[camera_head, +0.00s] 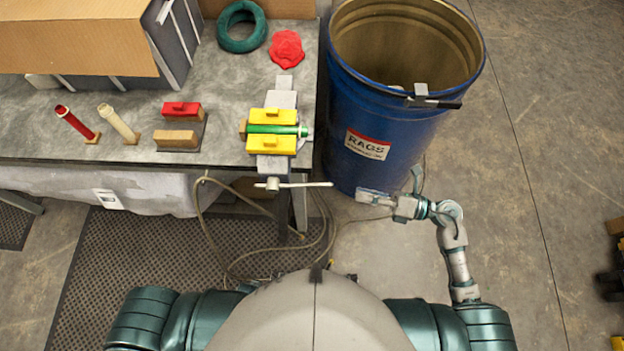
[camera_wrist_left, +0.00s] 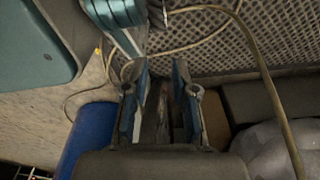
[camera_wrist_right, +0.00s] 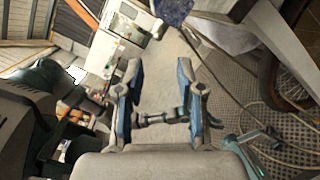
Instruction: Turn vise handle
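The vise (camera_head: 280,98) is at the front edge of the workbench in the head view, its yellow jaws (camera_head: 272,145) around a green cylinder (camera_head: 277,129). Its thin pale handle (camera_head: 308,184) lies level below the bench edge, pointing right. My right gripper (camera_head: 362,196) is to the right of the handle's end, apart from it, in front of the blue barrel. The right wrist view shows its fingers (camera_wrist_right: 163,85) spread and empty. My left gripper is outside the head view; its fingers (camera_wrist_left: 160,80) are spread and empty in the left wrist view.
The blue RAGS barrel (camera_head: 385,150) stands right of the workbench (camera_head: 225,90), close to my right gripper. Hoses (camera_head: 215,235) hang below the bench onto a dark mat (camera_head: 120,270).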

